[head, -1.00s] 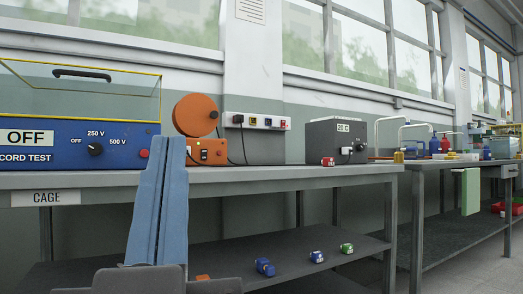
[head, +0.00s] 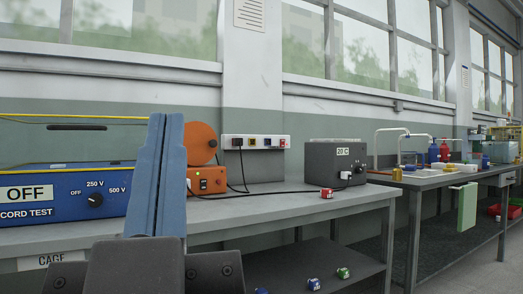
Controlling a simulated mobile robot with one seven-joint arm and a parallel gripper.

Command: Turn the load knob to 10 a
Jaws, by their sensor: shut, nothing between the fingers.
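A dark grey box (head: 322,167) with a "20 C" display stands on the bench, right of the middle. A small dark knob (head: 361,170) is on its front at the right, beside a white plug; its markings are too small to read. A larger black knob (head: 95,199) sits on the blue cord tester (head: 40,211), marked OFF, 250 V and 500 V; its display reads OFF. I see no "10 A" mark on either. My gripper (head: 166,118) points up in front of the tester's right end. Its blue fingers are together, empty, and away from the grey box.
An orange unit with a reel (head: 201,145) stands behind and right of my gripper. A red block (head: 326,193) lies near the box. A socket strip (head: 260,141) is on the wall.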

